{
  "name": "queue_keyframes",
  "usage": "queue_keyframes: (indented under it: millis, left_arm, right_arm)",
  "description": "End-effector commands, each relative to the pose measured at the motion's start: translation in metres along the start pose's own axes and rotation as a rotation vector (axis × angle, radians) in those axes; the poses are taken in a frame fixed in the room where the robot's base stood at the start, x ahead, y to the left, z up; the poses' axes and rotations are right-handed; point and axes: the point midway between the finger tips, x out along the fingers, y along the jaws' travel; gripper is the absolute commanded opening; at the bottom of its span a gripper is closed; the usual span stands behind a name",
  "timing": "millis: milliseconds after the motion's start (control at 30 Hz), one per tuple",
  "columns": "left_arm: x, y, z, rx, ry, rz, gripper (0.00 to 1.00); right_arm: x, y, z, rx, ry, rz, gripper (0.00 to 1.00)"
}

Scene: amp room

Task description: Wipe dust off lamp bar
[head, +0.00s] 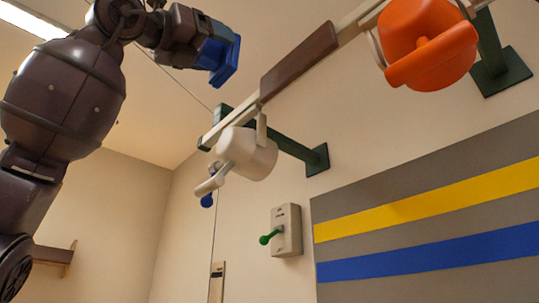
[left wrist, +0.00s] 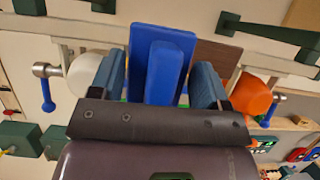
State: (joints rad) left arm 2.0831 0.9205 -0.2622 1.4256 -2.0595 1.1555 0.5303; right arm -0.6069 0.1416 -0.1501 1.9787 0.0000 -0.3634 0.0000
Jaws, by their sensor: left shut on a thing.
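The lamp bar (head: 345,35) runs slanting along the upper wall, pale with a dark brown stretch (head: 300,62) on it; I cannot tell whether that is dust. It carries a white lamp (head: 250,150) and an orange lamp (head: 428,45). My left gripper (head: 213,54) is shut on a blue block-like wiper (head: 229,62), up and left of the bar and apart from it in the head view. In the left wrist view the blue wiper (left wrist: 162,72) sits between the fingers and partly hides the brown stretch (left wrist: 215,58). My right gripper is not in view.
Green brackets (head: 500,70) hold the bar off the wall. Below are a wall box with a green lever (head: 285,230) and a grey panel with yellow and blue stripes (head: 430,215). A wooden shelf (head: 55,255) is at lower left. The wall between is clear.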

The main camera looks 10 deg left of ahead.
Motion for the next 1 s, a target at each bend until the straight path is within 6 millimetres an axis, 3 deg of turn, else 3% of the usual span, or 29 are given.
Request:
queue_keyframes:
  millis: [133, 533, 1000]
  left_arm:
    - [0.000, 0.000, 0.000, 0.000, 0.000, 0.000, 0.51]
    - [0.036, 0.000, -0.014, 0.000, 0.000, 0.000, 0.51]
    - [0.061, 0.000, -0.025, 0.000, -0.002, 0.001, 0.51]
  right_arm:
    - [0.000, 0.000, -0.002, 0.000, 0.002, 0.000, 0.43]
    - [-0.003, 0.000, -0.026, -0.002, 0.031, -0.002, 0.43]
    - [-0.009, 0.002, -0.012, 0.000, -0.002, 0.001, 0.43]
